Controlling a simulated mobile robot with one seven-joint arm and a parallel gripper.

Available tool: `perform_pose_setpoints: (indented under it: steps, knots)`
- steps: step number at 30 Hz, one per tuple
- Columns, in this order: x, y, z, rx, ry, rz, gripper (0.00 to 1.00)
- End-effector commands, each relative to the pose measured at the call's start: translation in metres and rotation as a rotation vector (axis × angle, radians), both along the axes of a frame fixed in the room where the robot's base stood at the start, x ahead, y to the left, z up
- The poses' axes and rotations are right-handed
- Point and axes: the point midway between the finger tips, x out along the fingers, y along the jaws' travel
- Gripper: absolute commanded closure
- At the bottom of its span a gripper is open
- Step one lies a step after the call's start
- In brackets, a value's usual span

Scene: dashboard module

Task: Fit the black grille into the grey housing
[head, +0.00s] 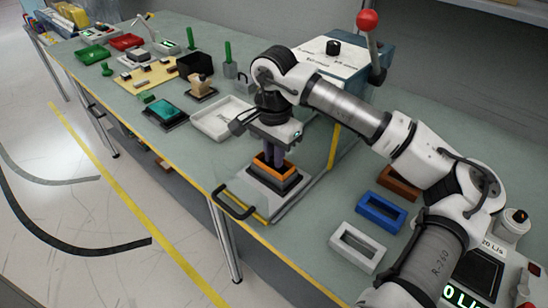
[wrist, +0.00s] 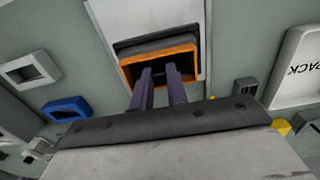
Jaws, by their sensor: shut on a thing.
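My gripper (head: 274,158) points down with its two purple fingers inside the rim of an orange-rimmed piece (head: 264,176). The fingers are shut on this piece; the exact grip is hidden. In the wrist view the orange rim (wrist: 127,73) surrounds the fingertips (wrist: 160,72). A dark block (wrist: 150,45) shows just behind and under the rim. The piece sits at or just above this dark block, over a white stepped base (head: 252,193); I cannot tell if they touch. No separate black grille shows clearly. A light grey open frame (head: 348,256) lies at the right, apart from my gripper.
A blue frame (head: 381,212) and a brown frame (head: 398,183) lie beside the grey one. A white tray (head: 222,120) is left of my gripper. A blue-grey machine with a red-knobbed lever (head: 368,20) stands behind. A black handle (head: 233,207) is at the bench edge.

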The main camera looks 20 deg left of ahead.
Motion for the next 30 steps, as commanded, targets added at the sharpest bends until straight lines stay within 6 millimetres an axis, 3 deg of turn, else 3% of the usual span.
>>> perform_pose_setpoints:
  steps: [10,11,15,25,30]
  knots:
    - [0.000,0.000,-0.003,0.000,-0.001,0.000,1.00]
    - [0.000,0.000,-0.001,0.000,-0.001,0.000,0.81]
    - [0.000,0.000,-0.001,0.000,0.000,0.000,0.63]
    - [0.000,0.000,0.001,0.000,0.000,0.000,0.63]
    - [0.001,0.000,0.018,0.001,-0.004,-0.001,0.63]
